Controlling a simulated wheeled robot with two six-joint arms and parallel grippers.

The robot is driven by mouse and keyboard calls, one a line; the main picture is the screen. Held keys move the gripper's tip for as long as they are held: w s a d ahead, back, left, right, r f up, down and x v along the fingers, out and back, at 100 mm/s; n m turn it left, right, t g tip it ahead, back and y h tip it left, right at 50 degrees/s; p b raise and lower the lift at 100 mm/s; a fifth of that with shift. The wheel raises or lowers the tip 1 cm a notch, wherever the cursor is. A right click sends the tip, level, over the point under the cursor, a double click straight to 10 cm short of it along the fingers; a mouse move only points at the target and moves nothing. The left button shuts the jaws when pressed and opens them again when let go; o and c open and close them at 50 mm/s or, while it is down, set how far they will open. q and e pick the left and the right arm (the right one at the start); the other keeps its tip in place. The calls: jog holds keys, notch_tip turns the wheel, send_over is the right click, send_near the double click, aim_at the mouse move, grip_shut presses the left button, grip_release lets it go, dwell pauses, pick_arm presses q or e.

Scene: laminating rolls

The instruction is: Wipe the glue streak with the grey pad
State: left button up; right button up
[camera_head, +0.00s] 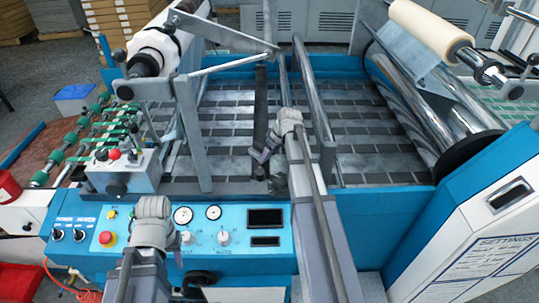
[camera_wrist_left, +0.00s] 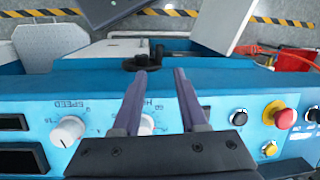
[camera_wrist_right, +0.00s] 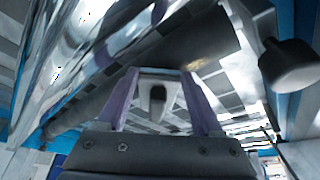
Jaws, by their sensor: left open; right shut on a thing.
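My right gripper (camera_head: 267,170) reaches over the machine's slotted bed, beside a dark upright bar. In the right wrist view its fingers (camera_wrist_right: 160,82) are shut on a small grey piece with a darker middle (camera_wrist_right: 158,100), which looks like the grey pad. In the head view the pad is mostly hidden by the gripper, and I cannot tell whether it touches the bed. My left gripper (camera_wrist_left: 160,80) is open and empty above the blue control panel, near its front edge. I cannot make out the glue streak in any view.
The slotted bed (camera_head: 365,155) lies between steel rollers (camera_head: 310,85) and slanting grey bars (camera_head: 190,130). The blue control panel (camera_head: 120,222) carries knobs and a red button (camera_head: 107,239). A film roll (camera_head: 432,32) hangs at upper right. A black crank (camera_wrist_left: 145,58) is by the left fingertips.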

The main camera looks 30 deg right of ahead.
jog(key=shift+f+b, duration=0.4)
jog(key=shift+f, duration=0.05)
jog(key=shift+s, duration=0.1)
jog(key=shift+s+a+r, duration=0.1)
jog(key=shift+s+a, duration=0.25)
jog(key=shift+s, duration=0.3)
jog(key=shift+s+a+r, duration=0.1)
jog(key=shift+s+a, duration=0.2)
jog(key=shift+s, duration=0.3)
jog(key=shift+f, duration=0.1)
jog(key=shift+s, duration=0.1)
jog(key=shift+s+a+f, duration=0.1)
jog(key=shift+s+a, duration=0.25)
jog(key=shift+s, duration=0.3)
jog(key=shift+s+a+f, duration=0.1)
jog(key=shift+s+a, duration=0.2)
jog(key=shift+s, duration=0.3)
jog(key=shift+s, duration=0.15)
